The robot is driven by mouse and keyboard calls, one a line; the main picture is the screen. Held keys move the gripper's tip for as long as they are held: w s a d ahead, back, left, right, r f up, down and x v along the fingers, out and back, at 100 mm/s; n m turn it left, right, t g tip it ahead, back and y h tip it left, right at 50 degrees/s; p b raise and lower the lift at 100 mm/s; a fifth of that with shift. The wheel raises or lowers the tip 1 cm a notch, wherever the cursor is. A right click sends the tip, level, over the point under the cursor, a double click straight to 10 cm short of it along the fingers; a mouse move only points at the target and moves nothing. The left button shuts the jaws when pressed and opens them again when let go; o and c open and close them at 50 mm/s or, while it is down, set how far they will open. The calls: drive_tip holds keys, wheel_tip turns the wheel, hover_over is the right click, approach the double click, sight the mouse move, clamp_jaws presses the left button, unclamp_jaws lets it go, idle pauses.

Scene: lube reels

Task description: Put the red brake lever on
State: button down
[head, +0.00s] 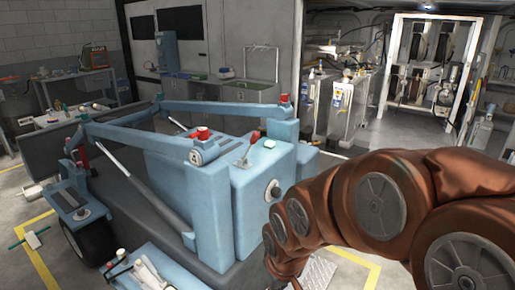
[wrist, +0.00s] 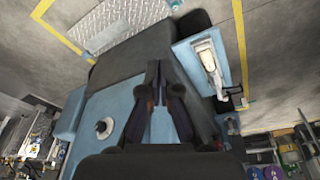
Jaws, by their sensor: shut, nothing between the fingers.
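The red brake lever (head: 248,147) stands on top of the pale blue machine (head: 232,205) in the head view. It has a red grip on a thin stalk, leaning to the upper right, with a small pale green block (head: 269,144) to its right. My brown arm comes in from the right and bends down in front of the machine, to the right of and lower than the lever. My gripper (wrist: 158,72) shows in the wrist view, its dark fingers together and empty over the blue machine. I cannot make out the lever in the wrist view; the gripper's tips are not clear in the head view.
A round dial (head: 273,190) is on the machine's front face. Blue beams (head: 215,112) run across behind the lever, and a red knob (head: 203,133) sits to its left. A white tool (wrist: 208,62) lies on a blue tray. Yellow-lined floor (head: 359,262) is open at the right.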

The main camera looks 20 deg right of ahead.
drive_tip(key=w+t+y, duration=0.3)
drive_tip(key=w+t, duration=0.7)
drive_tip(key=w, duration=1.6)
drive_tip(key=w+d+r+m+t+h, duration=0.1)
drive_tip(key=d+r+m+t+h, duration=0.1)
drive_tip(key=d+r+t, duration=0.2)
drive_tip(key=w+d+r+m+t+h, duration=0.2)
drive_tip(key=d+r+m+t, duration=0.1)
drive_tip(key=d+t, duration=0.3)
drive_tip(key=shift+w+d+r+h, duration=0.3)
drive_tip(key=shift+d+r, duration=0.45)
drive_tip(key=shift+d, duration=0.1)
drive_tip(key=shift+w+a, duration=0.1)
drive_tip(key=p, duration=0.4)
approach(256, 141)
drive_tip(key=x, duration=0.5)
drive_tip(key=shift+a+r, duration=0.1)
drive_tip(key=shift+r, duration=0.05)
drive_tip(key=shift+p+x, duration=0.45)
drive_tip(key=shift+x, duration=0.6)
